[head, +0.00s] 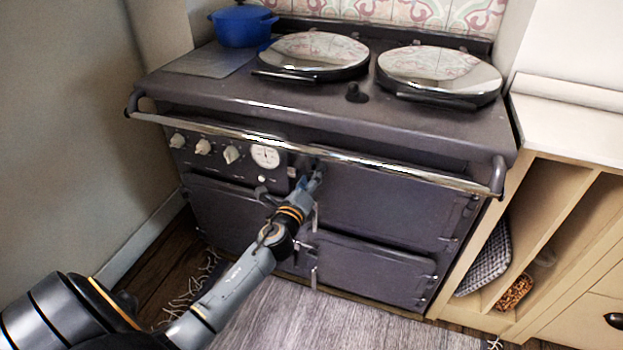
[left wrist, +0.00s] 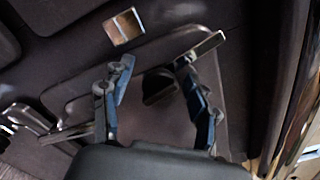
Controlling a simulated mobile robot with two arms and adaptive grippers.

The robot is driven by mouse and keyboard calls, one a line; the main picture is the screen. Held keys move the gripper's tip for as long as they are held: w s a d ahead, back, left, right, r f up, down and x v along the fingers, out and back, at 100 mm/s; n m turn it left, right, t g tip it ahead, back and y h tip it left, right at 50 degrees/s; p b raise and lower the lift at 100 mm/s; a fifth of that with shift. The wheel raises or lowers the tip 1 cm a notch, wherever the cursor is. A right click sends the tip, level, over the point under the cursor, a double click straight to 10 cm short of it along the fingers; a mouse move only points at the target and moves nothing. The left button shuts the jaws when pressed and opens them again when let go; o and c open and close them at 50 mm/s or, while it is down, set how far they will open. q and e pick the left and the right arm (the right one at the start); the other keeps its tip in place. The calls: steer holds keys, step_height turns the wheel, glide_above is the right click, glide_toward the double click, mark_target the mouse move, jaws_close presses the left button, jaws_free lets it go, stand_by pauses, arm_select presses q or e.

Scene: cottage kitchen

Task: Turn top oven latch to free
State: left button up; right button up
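The range cooker's top oven door (head: 390,205) is the upper right one and looks closed. My left gripper (head: 306,184) is in front of its left edge, just under the chrome rail, and partly covers the latch area. In the left wrist view the left gripper (left wrist: 156,64) is open, with a finger on each side of a dark rounded knob (left wrist: 158,86). A shiny latch bar (left wrist: 205,48) lies slantwise by the right fingertip; I cannot tell whether they touch. My right gripper is in neither view.
A chrome rail (head: 400,171) runs across the cooker front above my gripper. Control knobs (head: 203,147) and a round gauge (head: 265,155) are to the left. A lower oven door (head: 370,268) is below. A grey rug (head: 310,322) covers the floor in front.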

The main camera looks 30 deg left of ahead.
arm_select(q)
steer(key=shift+d, duration=0.1)
steer(key=shift+f, duration=0.1)
steer(key=shift+s+d, duration=0.15)
steer(key=shift+s, duration=0.15)
steer(key=v, duration=1.1)
steer(key=shift+s, duration=0.2)
steer(key=shift+c, duration=0.3)
